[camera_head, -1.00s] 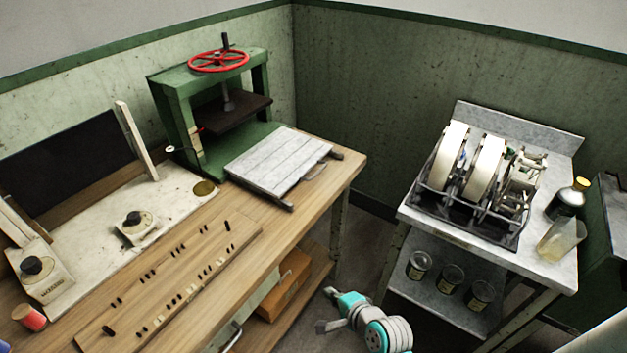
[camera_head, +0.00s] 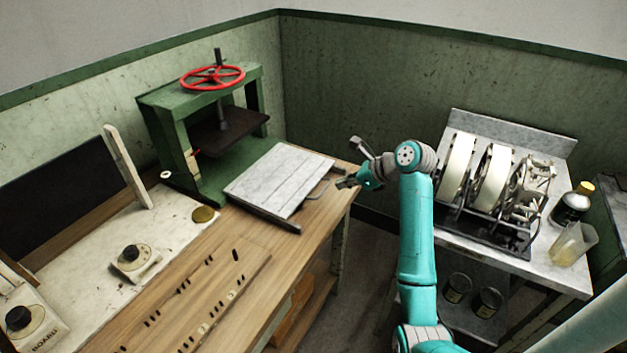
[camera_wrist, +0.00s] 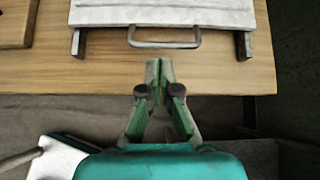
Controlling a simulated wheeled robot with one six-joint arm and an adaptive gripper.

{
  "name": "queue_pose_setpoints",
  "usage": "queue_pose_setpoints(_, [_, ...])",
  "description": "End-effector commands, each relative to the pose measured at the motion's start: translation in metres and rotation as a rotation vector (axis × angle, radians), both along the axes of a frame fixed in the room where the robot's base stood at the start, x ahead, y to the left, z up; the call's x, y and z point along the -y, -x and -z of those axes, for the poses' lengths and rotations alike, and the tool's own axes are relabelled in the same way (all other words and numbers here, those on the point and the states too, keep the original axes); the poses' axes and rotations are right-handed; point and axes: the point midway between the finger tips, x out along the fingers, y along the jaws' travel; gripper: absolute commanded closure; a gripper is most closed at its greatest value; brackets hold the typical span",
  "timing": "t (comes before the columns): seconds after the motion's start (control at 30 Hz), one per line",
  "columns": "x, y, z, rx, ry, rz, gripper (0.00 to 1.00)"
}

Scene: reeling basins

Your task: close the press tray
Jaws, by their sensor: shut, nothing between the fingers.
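The press (camera_head: 185,120) is green with a red handwheel (camera_head: 212,77) and stands at the back of the wooden bench. Its pale press tray (camera_head: 277,180) is slid out toward the bench's right end on two dark rails. The tray's front edge also shows at the top of the wrist view (camera_wrist: 165,13), with its metal handle (camera_wrist: 165,42) below it.
A grey table (camera_head: 555,275) at right holds white reels (camera_head: 492,172), a dark bottle (camera_head: 573,203) and a clear beaker (camera_head: 572,245). Winders and small dark pegs lie on the bench (camera_head: 225,275) at left. Floor shows between bench and table.

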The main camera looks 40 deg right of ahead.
Motion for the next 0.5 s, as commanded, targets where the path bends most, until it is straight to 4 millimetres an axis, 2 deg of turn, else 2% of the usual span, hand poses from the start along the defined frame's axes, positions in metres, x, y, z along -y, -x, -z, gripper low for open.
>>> queue_pose_setpoints(0.03, [0.008, 0.001, -0.010, -0.009, -0.016, 0.011, 1.00])
queue_pose_setpoints(0.1, [0.013, 0.002, -0.017, -0.022, -0.037, 0.020, 1.00])
queue_pose_setpoints(0.2, [0.016, 0.001, -0.021, -0.032, -0.052, 0.027, 1.00])
queue_pose_setpoints(0.37, [0.011, -0.009, -0.012, -0.035, -0.057, 0.026, 1.00])
queue_pose_setpoints(0.5, [0.005, -0.026, 0.004, -0.035, -0.057, 0.026, 1.00])
